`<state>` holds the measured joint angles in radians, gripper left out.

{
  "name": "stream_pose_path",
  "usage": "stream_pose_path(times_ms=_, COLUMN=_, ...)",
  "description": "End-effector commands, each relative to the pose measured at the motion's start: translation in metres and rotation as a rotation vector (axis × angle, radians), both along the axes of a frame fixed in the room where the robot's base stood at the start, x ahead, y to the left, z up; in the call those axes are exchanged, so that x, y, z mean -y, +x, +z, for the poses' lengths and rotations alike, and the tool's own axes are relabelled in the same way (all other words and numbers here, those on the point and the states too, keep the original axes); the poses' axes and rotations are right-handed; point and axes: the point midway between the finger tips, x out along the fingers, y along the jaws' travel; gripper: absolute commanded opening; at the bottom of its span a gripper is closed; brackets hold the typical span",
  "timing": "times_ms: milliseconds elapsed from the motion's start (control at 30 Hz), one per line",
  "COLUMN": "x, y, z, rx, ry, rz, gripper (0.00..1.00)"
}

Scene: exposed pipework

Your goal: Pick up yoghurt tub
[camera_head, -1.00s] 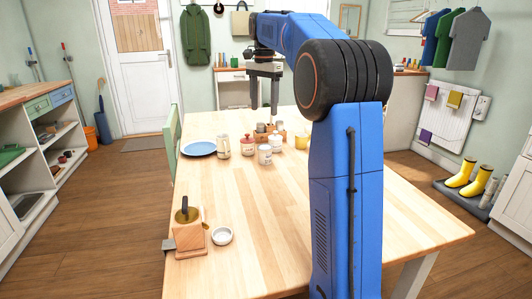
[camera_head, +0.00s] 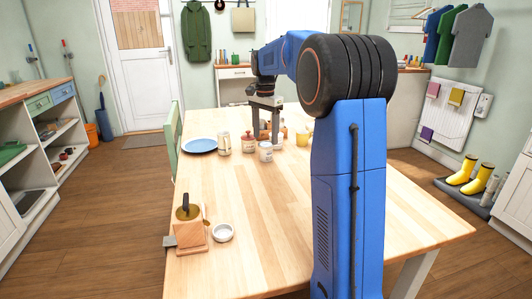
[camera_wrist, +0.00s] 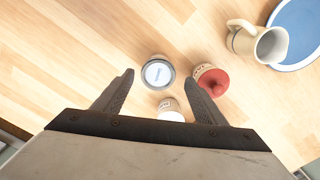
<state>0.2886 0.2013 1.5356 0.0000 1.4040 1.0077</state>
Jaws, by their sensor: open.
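My gripper (camera_head: 266,138) is open and empty, pointing down over the far part of the wooden table. In the wrist view its fingers (camera_wrist: 158,98) spread around a gap. A white tub with a round grey lid (camera_wrist: 158,72) stands upright ahead of that gap. It also shows as a white tub in the head view (camera_head: 265,152), on the near side of the fingers. It looks most like the yoghurt tub, but its label is too small to read. A second white container (camera_wrist: 171,110) is partly hidden by my gripper's body.
A red-lidded jar (camera_wrist: 212,79) stands close to the right finger. A cream jug (camera_wrist: 257,42) and a blue plate (camera_wrist: 297,30) lie beyond it. A yellow cup (camera_head: 302,139) stands right of the gripper.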

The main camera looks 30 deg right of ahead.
Motion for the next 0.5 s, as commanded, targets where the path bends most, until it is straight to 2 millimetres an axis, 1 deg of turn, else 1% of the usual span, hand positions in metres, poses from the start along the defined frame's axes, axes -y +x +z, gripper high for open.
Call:
stream_pose_path(times_ms=300, x=0.001, y=-0.003, z=-0.039, rx=-0.002, ry=0.0, rz=0.0, gripper=0.65)
stream_pose_path(times_ms=400, x=0.002, y=-0.003, z=-0.047, rx=-0.001, ry=0.001, rz=0.0, gripper=0.65)
stream_pose_path(times_ms=500, x=0.002, y=-0.003, z=-0.05, rx=-0.001, ry=0.001, rz=0.0, gripper=0.65)
